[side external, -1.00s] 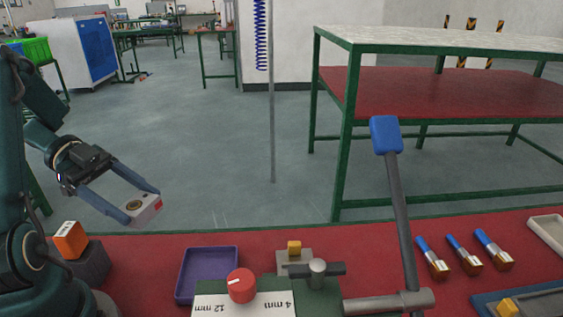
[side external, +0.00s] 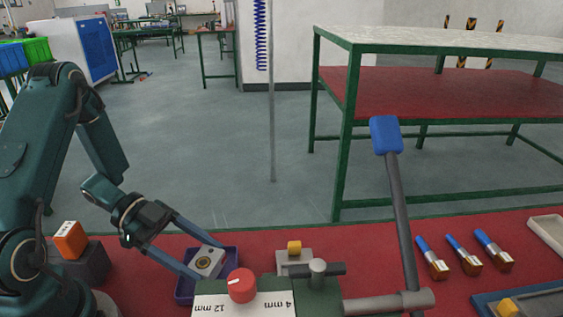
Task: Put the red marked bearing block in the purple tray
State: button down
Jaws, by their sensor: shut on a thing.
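The bearing block (side external: 207,262) is a light grey block with a dark ringed hole in its face. My gripper (side external: 205,266) is shut on it, one finger on each side. The block appears in front of or inside the purple tray (side external: 181,291), within its outline and tilted; I cannot tell whether it touches the tray floor. The red mark does not show clearly now. The fingers hide part of the tray's left and back rim.
A red knob (side external: 242,286) on a white marked plate stands right of the tray. An orange block (side external: 70,240) sits on a dark stand at left. A blue-ended lever (side external: 386,135) rises at right. Several blue-handled brushes (side external: 464,254) lie further right.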

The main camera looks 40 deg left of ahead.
jog(key=shift+f, duration=0.65)
jog(key=shift+f, duration=0.15)
jog(key=shift+c, duration=1)
grip_release()
